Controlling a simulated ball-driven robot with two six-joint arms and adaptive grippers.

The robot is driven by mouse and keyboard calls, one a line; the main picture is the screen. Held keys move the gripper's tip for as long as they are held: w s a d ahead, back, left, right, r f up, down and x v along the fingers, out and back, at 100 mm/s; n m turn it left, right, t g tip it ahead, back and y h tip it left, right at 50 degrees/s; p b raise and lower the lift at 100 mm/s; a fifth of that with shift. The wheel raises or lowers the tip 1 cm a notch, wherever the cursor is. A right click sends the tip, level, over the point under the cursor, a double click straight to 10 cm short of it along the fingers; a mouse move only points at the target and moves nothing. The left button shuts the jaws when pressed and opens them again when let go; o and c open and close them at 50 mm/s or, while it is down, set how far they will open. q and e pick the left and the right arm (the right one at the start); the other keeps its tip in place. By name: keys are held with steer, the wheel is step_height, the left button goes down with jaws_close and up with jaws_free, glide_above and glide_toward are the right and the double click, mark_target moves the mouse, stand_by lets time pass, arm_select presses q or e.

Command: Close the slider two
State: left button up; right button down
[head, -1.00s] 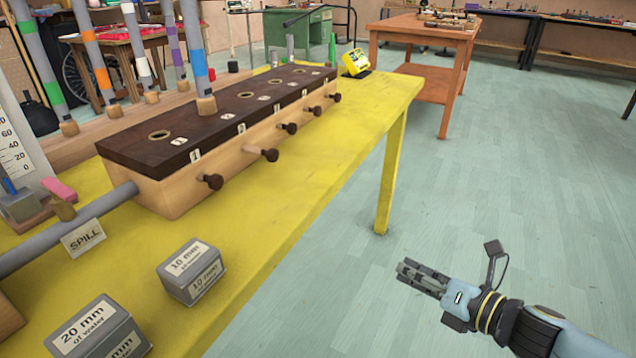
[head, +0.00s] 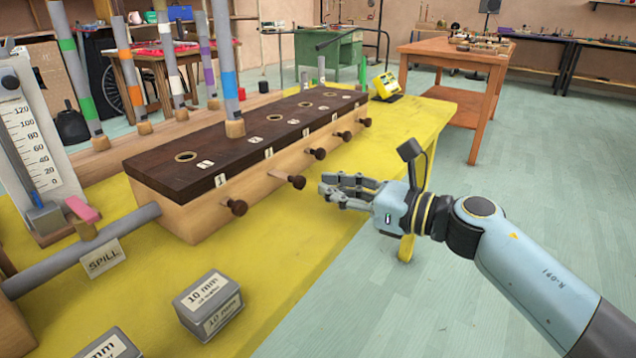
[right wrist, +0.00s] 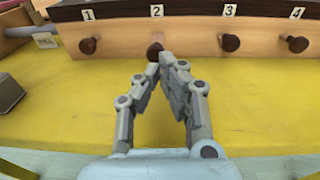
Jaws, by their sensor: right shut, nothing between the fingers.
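The long wooden box (head: 200,210) with a dark top has a row of round dark knobs on its front, with number labels above. Slider two's knob (head: 297,181) sticks out further on its rod than its neighbours. It shows in the right wrist view (right wrist: 155,50) under label 2. My right gripper (head: 328,187) is shut and empty just in front of this knob. In the right wrist view its fingertips (right wrist: 168,62) come together right by the knob, partly overlapping it; contact cannot be told. My left gripper is not in view.
Knob one (head: 235,207) and knob three (head: 320,153) flank slider two. The yellow table (head: 290,235) is bare in front of the box. A grey 10 mm block (head: 208,305) and the SPILL sign (head: 104,258) stand at the near left.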

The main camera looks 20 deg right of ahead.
mark_target(305, 179)
steer(key=shift+x, duration=1.55)
steer(key=x, duration=0.3)
steer(key=shift+w+a+b, duration=0.15)
steer(key=shift+w+b, duration=0.1)
steer(key=shift+b, duration=0.1)
steer(key=shift+s+r, duration=0.1)
